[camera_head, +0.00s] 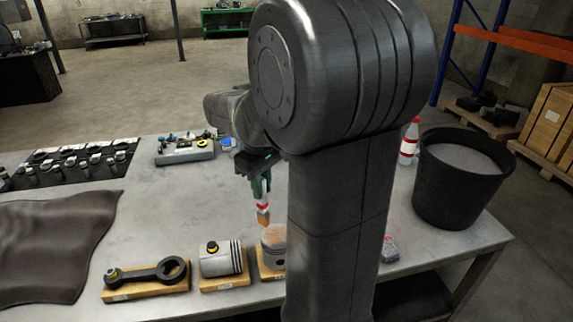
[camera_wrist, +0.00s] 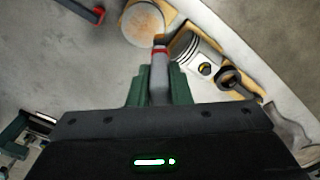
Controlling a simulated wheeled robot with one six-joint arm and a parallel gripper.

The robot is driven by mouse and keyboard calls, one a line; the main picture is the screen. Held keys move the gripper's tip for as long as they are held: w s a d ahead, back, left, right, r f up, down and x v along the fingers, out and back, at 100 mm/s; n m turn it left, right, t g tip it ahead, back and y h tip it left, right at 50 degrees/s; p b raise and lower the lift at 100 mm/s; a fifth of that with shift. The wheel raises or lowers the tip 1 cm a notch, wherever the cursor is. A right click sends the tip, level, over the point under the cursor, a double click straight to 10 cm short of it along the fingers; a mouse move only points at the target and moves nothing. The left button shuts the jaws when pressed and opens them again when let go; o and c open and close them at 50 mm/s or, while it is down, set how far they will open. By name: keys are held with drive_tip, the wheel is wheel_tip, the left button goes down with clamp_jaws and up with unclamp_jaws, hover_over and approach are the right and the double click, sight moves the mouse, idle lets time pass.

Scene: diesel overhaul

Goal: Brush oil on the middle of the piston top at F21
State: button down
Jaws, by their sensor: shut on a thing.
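My gripper (camera_head: 261,186) is shut on a brush (camera_head: 263,208) with a red band and tan bristles, pointing down in the head view. In the wrist view my green fingers (camera_wrist: 159,88) clasp its grey handle (camera_wrist: 159,80); its bristles are mostly hidden. An upright piston (camera_head: 273,254) stands on a wooden block just below the bristles, partly hidden by my arm. Its round top shows in the wrist view (camera_wrist: 143,22), with brownish patches. The bristles are at or slightly above the piston top; I cannot tell whether they touch. The F21 label is not readable.
A piston on its side (camera_head: 221,260) and a connecting rod (camera_head: 150,273) lie on wooden blocks to the left. A dark cloth (camera_head: 50,245), a black mat of parts (camera_head: 75,172) and a bottle (camera_head: 409,142) are on the table. A black bucket (camera_head: 445,195) stands at right.

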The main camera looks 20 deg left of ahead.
drive_tip(key=shift+r, duration=0.9)
